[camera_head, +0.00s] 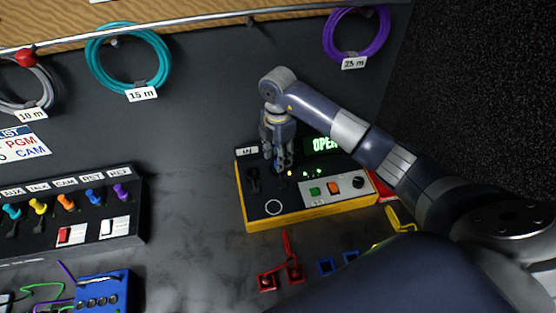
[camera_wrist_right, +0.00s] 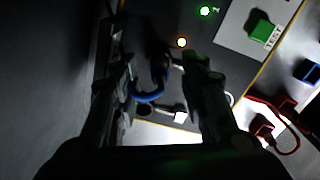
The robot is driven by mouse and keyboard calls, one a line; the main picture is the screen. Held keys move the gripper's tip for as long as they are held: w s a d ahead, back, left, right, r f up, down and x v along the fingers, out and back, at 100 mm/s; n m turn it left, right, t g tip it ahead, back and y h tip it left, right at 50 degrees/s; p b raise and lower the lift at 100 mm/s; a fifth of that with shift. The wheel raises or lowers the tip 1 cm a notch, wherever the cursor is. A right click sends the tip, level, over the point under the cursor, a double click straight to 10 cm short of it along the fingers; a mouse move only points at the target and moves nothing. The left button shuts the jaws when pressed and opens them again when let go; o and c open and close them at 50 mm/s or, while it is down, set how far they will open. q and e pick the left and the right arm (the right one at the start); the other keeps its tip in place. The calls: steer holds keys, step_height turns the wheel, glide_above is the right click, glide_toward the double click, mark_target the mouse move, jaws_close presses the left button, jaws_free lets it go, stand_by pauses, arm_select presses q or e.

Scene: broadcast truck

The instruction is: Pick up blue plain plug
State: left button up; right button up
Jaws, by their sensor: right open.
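My right gripper (camera_head: 281,165) reaches down over the left part of the yellow-edged tester box (camera_head: 290,216). In the right wrist view its two dark fingers (camera_wrist_right: 165,85) are apart. A blue curved piece (camera_wrist_right: 148,97) shows between them; I cannot tell whether it touches a finger or whether it is the plain plug. In the head view it is hidden by the gripper. My left gripper is out of view.
Red plug ends (camera_head: 268,282) with a red lead lie before the tester, and a yellow lead (camera_head: 401,220) lies to its right. A switch panel (camera_head: 82,220) and a blue box (camera_head: 103,291) stand at left. Cable coils (camera_head: 128,87) hang on the wall behind.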

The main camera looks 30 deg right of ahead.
steer(key=shift+f, duration=1.25)
jaws_close()
steer(key=shift+w+r, duration=0.1)
steer(key=shift+r, duration=0.1)
